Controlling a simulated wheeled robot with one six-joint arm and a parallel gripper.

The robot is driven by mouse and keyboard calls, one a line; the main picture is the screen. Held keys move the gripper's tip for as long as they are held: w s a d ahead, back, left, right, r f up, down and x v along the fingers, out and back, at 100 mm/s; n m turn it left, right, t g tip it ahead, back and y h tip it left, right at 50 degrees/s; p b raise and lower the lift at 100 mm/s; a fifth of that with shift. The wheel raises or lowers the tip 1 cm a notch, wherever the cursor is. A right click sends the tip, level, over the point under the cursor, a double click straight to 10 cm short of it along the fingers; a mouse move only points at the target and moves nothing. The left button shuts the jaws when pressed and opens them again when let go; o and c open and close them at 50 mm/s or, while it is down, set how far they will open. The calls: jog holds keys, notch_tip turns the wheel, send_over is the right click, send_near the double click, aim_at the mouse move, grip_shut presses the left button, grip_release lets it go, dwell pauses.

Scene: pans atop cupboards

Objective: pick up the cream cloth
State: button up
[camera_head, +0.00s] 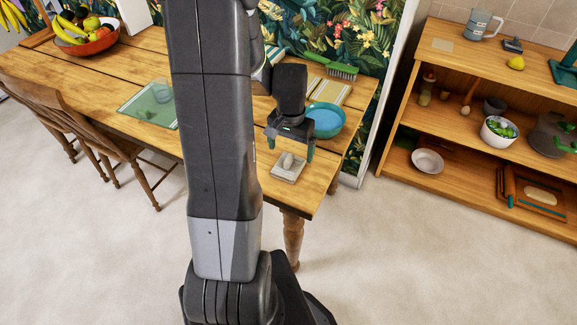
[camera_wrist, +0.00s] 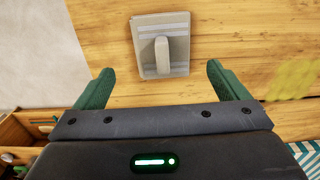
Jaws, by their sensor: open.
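A folded, pale cream-grey cloth (camera_head: 283,178) with faint stripes lies flat near the front right corner of the wooden table. A small pale, rounded block-like piece (camera_head: 288,162) lies on its middle; I cannot tell whether it is part of the cloth. In the wrist view the cloth (camera_wrist: 180,28) is at the top centre, just beyond the fingertips and between their lines, with the pale piece (camera_wrist: 161,55) on it. My gripper (camera_head: 290,143) is above the cloth with its green fingers spread; it also shows open and empty in the wrist view (camera_wrist: 160,72).
A teal bowl (camera_head: 325,118) stands close behind my gripper. A striped cloth (camera_head: 333,92), a green brush (camera_head: 340,71) and a green mat (camera_head: 145,108) lie on the table (camera_head: 150,50). Chairs stand at left. A shelf unit (camera_head: 440,70) with dishes stands at right.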

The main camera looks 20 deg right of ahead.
aim_at(288, 158)
jog(key=f, duration=0.3)
jog(key=shift+a+f, duration=0.35)
jog(key=shift+f, duration=0.65)
jog(key=shift+c, duration=0.2)
jog(key=c, duration=1)
